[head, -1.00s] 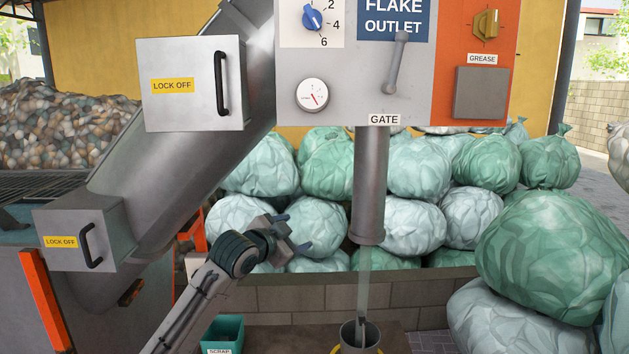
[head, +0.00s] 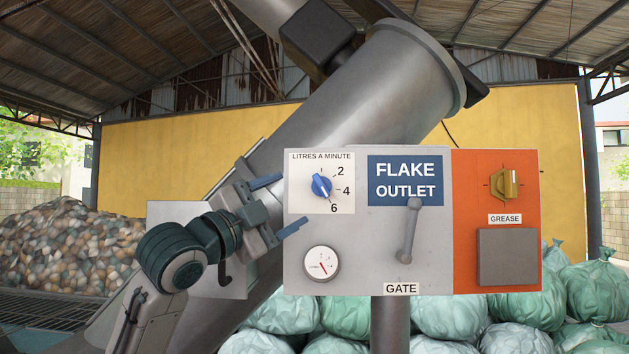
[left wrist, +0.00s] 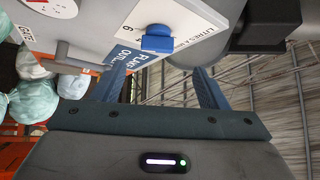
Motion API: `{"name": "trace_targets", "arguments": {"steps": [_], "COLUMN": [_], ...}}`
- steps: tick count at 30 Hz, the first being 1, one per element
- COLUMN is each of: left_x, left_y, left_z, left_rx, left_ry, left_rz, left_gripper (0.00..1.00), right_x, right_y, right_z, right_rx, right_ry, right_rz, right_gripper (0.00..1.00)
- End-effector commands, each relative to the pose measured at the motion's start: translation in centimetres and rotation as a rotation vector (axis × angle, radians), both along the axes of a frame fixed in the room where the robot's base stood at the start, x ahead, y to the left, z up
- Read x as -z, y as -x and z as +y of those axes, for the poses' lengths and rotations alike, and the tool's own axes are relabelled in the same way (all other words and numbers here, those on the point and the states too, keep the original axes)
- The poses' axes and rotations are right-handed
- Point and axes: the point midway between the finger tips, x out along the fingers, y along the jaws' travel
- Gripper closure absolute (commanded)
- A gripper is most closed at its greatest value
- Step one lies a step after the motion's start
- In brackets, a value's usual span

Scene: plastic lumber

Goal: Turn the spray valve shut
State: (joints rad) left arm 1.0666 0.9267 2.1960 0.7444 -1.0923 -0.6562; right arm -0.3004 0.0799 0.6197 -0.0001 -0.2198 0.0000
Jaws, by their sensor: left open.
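The spray valve is a round blue knob (head: 321,187) on a white dial plate (head: 342,204) marked LITRES A MINUTE, with 2, 4 and 6 on its right side. In the left wrist view the knob (left wrist: 158,39) stands beyond and between the open fingers (left wrist: 156,72). The fingers appear apart from it. My right gripper is not in view.
A large slanted pipe (head: 385,90) runs behind. Filled bags (head: 447,316) lie below.

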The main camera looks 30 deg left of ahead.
Motion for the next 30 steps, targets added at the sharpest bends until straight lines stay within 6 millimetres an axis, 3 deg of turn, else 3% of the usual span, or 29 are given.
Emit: {"name": "trace_targets", "arguments": {"steps": [1,6,15,28,30], "left_x": [-0.8,-1.8,-2.9,-2.9,-2.9], "left_y": [-0.8,-3.4,-6.9,-7.6,-7.6], "left_z": [-0.2,-0.6,-1.1,-1.2,-1.2], "left_rx": [0.005,0.004,0.002,0.000,0.000], "left_ry": [0.004,0.005,0.003,0.001,0.001], "left_rz": [0.003,0.002,0.002,0.001,0.001], "left_gripper": [0.33,0.33,0.33,0.33,0.46], "right_x": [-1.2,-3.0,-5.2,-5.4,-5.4], "right_y": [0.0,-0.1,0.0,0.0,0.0], "right_z": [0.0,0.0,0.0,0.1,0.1], "right_rx": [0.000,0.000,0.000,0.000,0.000], "right_ry": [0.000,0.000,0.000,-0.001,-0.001], "right_rz": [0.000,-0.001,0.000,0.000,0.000], "right_gripper": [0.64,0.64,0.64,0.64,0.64]}}
